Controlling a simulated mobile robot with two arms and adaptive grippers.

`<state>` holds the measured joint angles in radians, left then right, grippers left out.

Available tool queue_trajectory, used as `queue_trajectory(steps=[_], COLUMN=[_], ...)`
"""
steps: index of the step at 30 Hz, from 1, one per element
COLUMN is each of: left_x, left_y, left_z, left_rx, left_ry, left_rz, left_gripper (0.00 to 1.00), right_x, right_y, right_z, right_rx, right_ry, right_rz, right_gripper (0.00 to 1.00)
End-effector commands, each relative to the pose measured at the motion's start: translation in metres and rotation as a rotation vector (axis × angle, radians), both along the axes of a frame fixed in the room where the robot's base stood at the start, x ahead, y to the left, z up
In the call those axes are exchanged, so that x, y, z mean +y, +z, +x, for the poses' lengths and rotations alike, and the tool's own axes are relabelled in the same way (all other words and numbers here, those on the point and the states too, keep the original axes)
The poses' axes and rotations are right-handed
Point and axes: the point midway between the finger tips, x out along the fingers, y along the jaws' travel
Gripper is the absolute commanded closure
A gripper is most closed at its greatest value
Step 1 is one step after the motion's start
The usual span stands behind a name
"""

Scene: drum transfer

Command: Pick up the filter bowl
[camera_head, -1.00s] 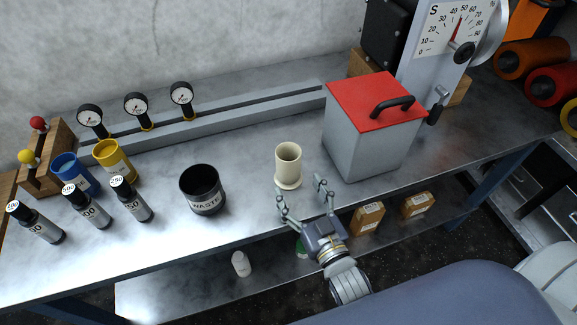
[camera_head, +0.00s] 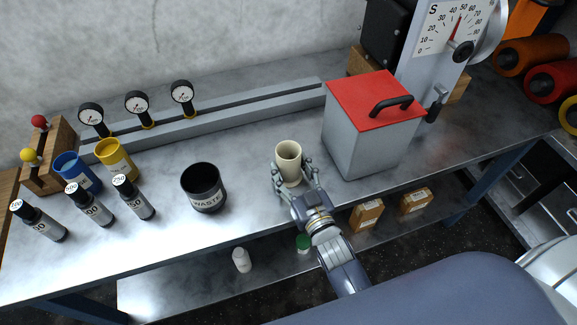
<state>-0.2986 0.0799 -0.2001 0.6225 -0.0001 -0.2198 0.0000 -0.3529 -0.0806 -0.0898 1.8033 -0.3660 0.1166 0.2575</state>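The filter bowl appears to be the cream cup-shaped vessel (camera_head: 288,158) standing upright on the metal bench, between the black waste bin and the red-lidded box. My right gripper (camera_head: 291,176) is at the bowl's near side, with one finger on its left and one on its right. The fingers look spread around the bowl; I cannot tell whether they touch it. The bowl's lower part is partly hidden by the fingers. My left gripper is not in view.
A black bin marked WASTE (camera_head: 204,188) stands left of the bowl. A grey box with a red lid (camera_head: 372,130) stands close on the right. Several bottles, a blue cup (camera_head: 76,172) and a yellow cup (camera_head: 115,158) are farther left. A gauge rail (camera_head: 230,112) runs behind.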

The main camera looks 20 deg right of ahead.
Motion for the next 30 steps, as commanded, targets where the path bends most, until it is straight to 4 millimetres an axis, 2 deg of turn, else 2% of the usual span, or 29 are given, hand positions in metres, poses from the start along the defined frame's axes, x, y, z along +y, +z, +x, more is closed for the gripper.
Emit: queue_trajectory(steps=[1, 5, 6, 17, 29, 30], left_x=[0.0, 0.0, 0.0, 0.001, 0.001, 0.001], left_y=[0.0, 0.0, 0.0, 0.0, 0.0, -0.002], left_z=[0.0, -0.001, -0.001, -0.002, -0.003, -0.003], left_rx=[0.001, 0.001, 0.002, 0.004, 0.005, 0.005], left_ry=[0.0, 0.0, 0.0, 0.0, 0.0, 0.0], left_rz=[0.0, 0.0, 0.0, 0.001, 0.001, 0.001], left_gripper=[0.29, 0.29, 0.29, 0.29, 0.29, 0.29], right_x=[0.0, 0.0, 0.0, 0.0, 0.0, 0.002], right_y=[0.0, 0.0, 0.003, 0.008, 0.041, 0.037], right_z=[0.0, 0.0, 0.0, 0.0, 0.0, -0.006], right_rx=[0.0, 0.0, -0.007, -0.008, -0.009, -0.005], right_ry=[0.0, 0.0, 0.001, 0.001, 0.002, 0.001], right_rz=[0.0, 0.0, 0.001, 0.001, 0.0, 0.001], right_gripper=[0.65, 0.95, 0.96, 0.96, 0.96, 0.96])
